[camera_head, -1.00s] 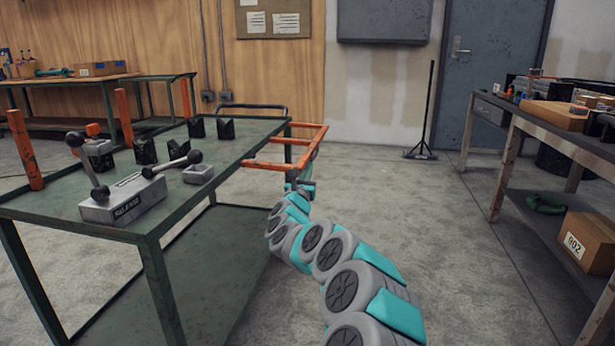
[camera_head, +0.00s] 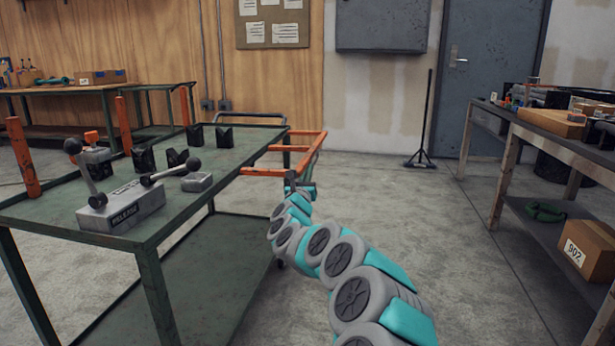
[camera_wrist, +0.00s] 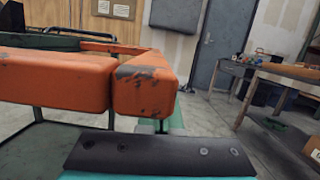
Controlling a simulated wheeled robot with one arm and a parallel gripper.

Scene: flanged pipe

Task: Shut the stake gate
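The stake gate (camera_head: 311,152) is an orange frame of bars jutting out from the right edge of the green cart (camera_head: 215,165). It stands out at an angle from the cart. My gripper (camera_head: 300,187) is at the near outer corner of the gate. In the wrist view, the gate's worn orange corner (camera_wrist: 143,85) fills the upper left. A dark bolted finger pad of my gripper (camera_wrist: 158,152) shows below it, close to the corner. The other finger is mostly hidden, so I cannot tell whether they touch or grip the bar.
On the cart stand a grey release box with ball-ended levers (camera_head: 122,207), black V-blocks (camera_head: 195,136) and orange upright stakes (camera_head: 22,157). The floor between is clear.

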